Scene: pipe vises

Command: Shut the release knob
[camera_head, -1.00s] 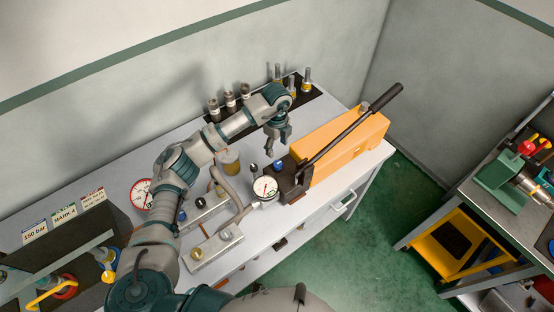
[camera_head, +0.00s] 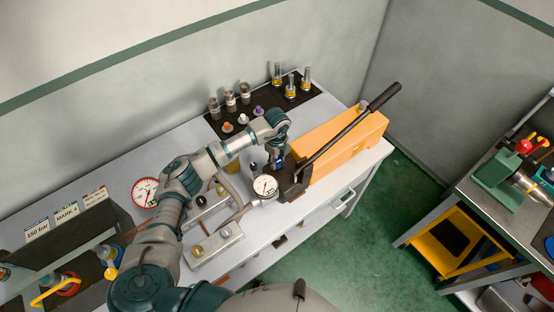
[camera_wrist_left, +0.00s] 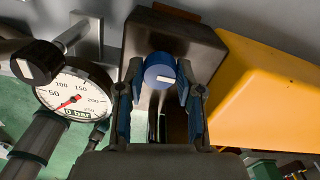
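A round blue knob (camera_wrist_left: 160,70) with a white stripe stands on the dark block (camera_wrist_left: 180,35) at the near end of the orange hand pump (camera_head: 340,140). No label shows which knob is the release knob. My left gripper (camera_head: 278,162) is down at this block. A black knob (camera_wrist_left: 38,62) with a white mark is beside the pressure gauge (camera_wrist_left: 75,92), whose red needle is near the low end. My right gripper is out of view.
The pump's long black lever (camera_head: 350,130) slants up to the right, close to my gripper. A dark mat (camera_head: 265,105) with several fittings lies behind. A metal fixture (camera_head: 213,243) and a grey curved hose are to the left.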

